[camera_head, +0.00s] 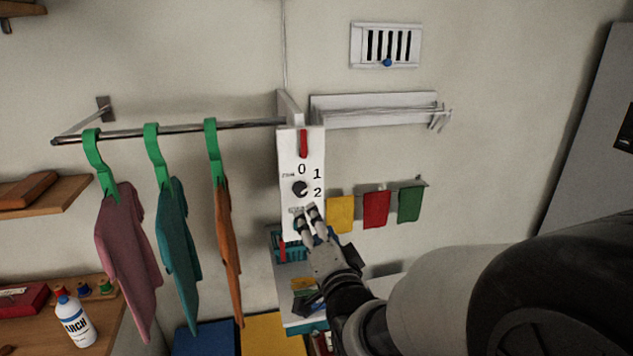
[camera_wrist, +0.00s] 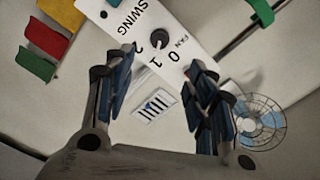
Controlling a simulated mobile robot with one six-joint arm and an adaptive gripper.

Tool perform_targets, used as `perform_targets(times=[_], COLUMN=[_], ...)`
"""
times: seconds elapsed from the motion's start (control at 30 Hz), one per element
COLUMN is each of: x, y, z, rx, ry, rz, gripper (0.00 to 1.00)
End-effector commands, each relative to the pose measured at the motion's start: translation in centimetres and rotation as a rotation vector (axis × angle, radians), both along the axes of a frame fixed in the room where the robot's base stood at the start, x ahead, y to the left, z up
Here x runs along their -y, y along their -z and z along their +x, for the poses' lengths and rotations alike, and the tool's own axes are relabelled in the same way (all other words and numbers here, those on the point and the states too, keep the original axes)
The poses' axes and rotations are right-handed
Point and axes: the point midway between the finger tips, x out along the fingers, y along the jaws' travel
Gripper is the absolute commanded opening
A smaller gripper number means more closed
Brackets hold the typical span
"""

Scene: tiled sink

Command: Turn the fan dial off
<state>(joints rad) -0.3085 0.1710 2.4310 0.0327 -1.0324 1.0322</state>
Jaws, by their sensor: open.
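The fan dial (camera_head: 300,188) is a small dark round knob on a white upright control panel (camera_head: 288,222), with 0, 1 and 2 printed around it. It also shows in the wrist view (camera_wrist: 157,40), near the "FAN" print. Which number its pointer marks is too small to tell. My gripper (camera_head: 306,211) is open and empty, with its fingers just below the dial in the head view, over the panel's "SWING" area. In the wrist view my gripper (camera_wrist: 161,60) has its two fingers spread, with the dial beyond the gap between them. I see no contact with the dial.
A red lever (camera_head: 304,143) is at the panel's top. A rail (camera_head: 260,124) with several hanging clothes extends left. Yellow, red and green cloths (camera_head: 375,209) hang to the right. A wall vent (camera_head: 386,45) is above. A wire-caged fan (camera_wrist: 262,120) shows in the wrist view.

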Motion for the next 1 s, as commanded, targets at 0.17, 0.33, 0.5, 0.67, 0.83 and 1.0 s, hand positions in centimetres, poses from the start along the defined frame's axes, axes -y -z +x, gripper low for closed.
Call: perform_targets(times=[0.17, 0.33, 0.5, 0.67, 0.83, 1.0], x=[-1.1, -2.1, -3.0, -3.6, -3.8, -3.8], y=[0.0, 0.0, 0.0, -0.1, 0.0, 0.0], z=[4.0, 7.6, 10.6, 12.5, 13.3, 13.3], rx=[-0.002, -0.001, 0.0, 0.0, -0.002, 0.0], ry=[0.0, 0.001, 0.001, 0.001, 0.0, 0.001], rz=[-0.002, -0.001, -0.002, -0.002, -0.003, -0.002], gripper=[0.51, 0.51, 0.51, 0.51, 0.51, 0.51])
